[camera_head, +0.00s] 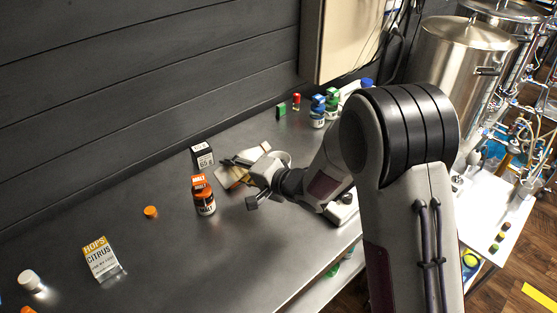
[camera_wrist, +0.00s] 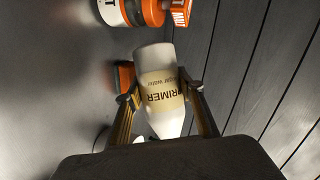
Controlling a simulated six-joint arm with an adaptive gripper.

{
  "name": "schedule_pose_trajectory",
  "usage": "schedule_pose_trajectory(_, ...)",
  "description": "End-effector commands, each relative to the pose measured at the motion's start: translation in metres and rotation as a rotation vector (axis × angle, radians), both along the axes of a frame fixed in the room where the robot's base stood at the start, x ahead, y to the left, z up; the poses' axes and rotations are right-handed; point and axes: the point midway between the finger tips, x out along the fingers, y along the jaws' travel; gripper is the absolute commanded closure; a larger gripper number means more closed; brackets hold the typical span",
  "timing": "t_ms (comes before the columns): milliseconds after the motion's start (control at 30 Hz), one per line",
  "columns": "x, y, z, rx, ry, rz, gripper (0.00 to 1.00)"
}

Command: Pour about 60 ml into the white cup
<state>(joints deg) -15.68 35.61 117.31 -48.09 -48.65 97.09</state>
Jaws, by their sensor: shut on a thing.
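My gripper (camera_wrist: 165,95) is shut on a white bottle (camera_wrist: 150,60) with a tan label reading PRIMER and "sugar water". Its fingers are on both sides of the bottle. In the head view my gripper (camera_head: 255,181) is over the middle of the bench, and part of the tan-labelled bottle (camera_head: 232,179) shows beside it, tilted. A small white cylinder (camera_head: 32,281) is at the far left of the bench; I cannot tell whether it is the white cup. A pale rounded shape shows behind my gripper, mostly hidden, and I cannot make it out. No liquid is visible.
An orange-capped malt bottle (camera_head: 204,197) stands just left of my gripper, with a black-and-white box (camera_head: 203,155) behind it. An orange cap (camera_head: 151,212) and a hops citrus box (camera_head: 101,259) are further left. The front bench is clear.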

Motion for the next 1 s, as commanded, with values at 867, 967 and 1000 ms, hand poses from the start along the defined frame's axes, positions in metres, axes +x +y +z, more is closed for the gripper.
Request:
schedule_pose_trajectory(867, 0.002, -0.0029, -0.0024, -0.093, -0.066, 0.001, 0.89)
schedule_pose_trajectory(967, 0.002, -0.0029, -0.0024, -0.093, -0.066, 0.001, 0.89)
schedule_pose_trajectory(1000, 0.002, -0.0029, -0.0024, -0.093, -0.066, 0.001, 0.89)
